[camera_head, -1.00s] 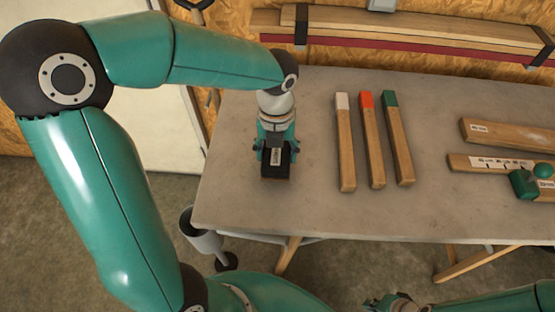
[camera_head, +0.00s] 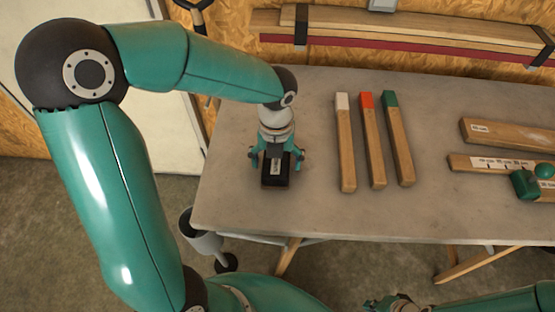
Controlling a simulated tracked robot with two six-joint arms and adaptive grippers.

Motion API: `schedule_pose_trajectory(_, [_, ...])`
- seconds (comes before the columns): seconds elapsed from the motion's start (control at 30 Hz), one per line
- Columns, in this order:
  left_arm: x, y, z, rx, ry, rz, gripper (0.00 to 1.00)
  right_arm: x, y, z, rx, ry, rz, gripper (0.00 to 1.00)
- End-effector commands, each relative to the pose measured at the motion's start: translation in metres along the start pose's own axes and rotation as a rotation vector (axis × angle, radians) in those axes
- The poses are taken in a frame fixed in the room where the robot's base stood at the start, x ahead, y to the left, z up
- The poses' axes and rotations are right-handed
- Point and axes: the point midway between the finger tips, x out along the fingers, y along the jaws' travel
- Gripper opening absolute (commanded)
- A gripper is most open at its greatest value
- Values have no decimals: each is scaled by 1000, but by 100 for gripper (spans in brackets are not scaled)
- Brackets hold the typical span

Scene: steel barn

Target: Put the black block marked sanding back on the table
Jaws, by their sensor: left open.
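The black block (camera_head: 275,181) with a white label lies on the left part of the grey table (camera_head: 330,217). The lettering on its label is too small to read. My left gripper (camera_head: 276,163) is open around the upper part of the block, with one finger on each side and a gap to the block. My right gripper (camera_head: 395,303) is low at the bottom edge of the view, in front of the table; its fingers are too small and cut off to judge.
Three wooden sticks with white (camera_head: 345,145), red (camera_head: 372,142) and green (camera_head: 398,140) ends lie right of the block. Wooden boards (camera_head: 505,133) and a green tool (camera_head: 524,184) lie at the right. A grey cup-like holder (camera_head: 203,236) hangs at the table's left edge. The table's front middle is clear.

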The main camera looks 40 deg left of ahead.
Motion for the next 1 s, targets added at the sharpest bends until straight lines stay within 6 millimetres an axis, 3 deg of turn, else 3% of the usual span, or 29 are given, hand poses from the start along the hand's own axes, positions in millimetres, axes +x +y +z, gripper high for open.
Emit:
schedule_pose_trajectory(0.27, [-14, -1, 1, -1, -3, -2, 89, -3, -1, 0, 0, 0, 0, 0])
schedule_pose_trajectory(0.7, [-97, -1, 0, 0, -4, -4, 89, -10, -4, 0, 0, 0, 0, 0])
schedule_pose_trajectory(1.0, [-122, 0, 0, 0, 0, 0, 89, -11, -4, 0, 0, 0, 0, 0])
